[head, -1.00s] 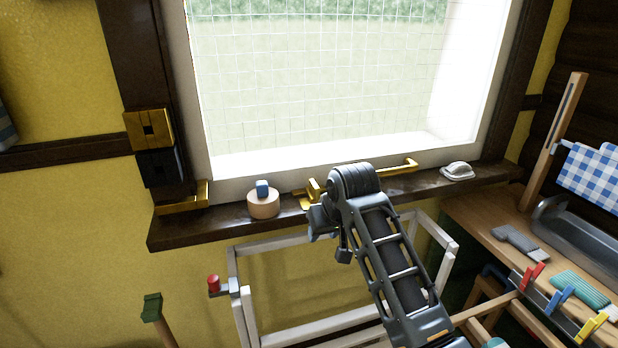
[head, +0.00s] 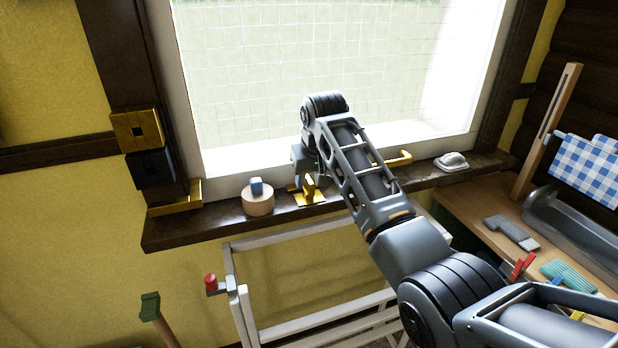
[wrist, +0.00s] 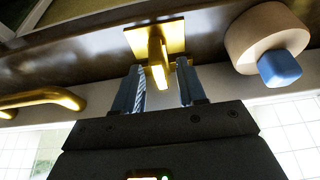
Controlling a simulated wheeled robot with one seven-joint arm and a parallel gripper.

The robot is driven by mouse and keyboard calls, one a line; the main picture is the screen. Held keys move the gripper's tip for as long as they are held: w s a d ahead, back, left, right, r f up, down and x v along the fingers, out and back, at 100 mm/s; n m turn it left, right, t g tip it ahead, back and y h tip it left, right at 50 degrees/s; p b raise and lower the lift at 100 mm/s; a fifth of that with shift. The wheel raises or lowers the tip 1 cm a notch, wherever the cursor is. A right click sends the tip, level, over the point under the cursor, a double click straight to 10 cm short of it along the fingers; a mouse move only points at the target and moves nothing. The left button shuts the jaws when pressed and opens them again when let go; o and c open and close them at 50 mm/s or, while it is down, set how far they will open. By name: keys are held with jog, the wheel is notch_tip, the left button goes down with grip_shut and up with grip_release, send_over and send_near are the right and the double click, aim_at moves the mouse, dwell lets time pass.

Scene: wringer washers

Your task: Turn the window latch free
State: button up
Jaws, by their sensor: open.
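The brass latch (head: 309,194) stands on the dark window sill, a square plate with a raised lever. In the wrist view the latch plate (wrist: 155,37) is at top centre, and its lever (wrist: 157,62) points down toward my gripper (wrist: 158,86). My gripper is open, with one finger on each side of the lever's end. Gaps seem to show between the fingers and the lever; contact is hard to tell. In the head view my gripper (head: 302,172) is just above and behind the latch, partly hidden by my arm.
A round wooden block (head: 257,204) with a blue cube (head: 256,186) on it sits close left of the latch. A brass bar handle (head: 398,160) is to the right, then a white object (head: 451,161). A brass bracket (head: 180,203) is at the sill's left end.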

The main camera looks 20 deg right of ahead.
jog(key=shift+w+f, duration=0.2)
jog(key=shift+f, duration=0.3)
grip_shut()
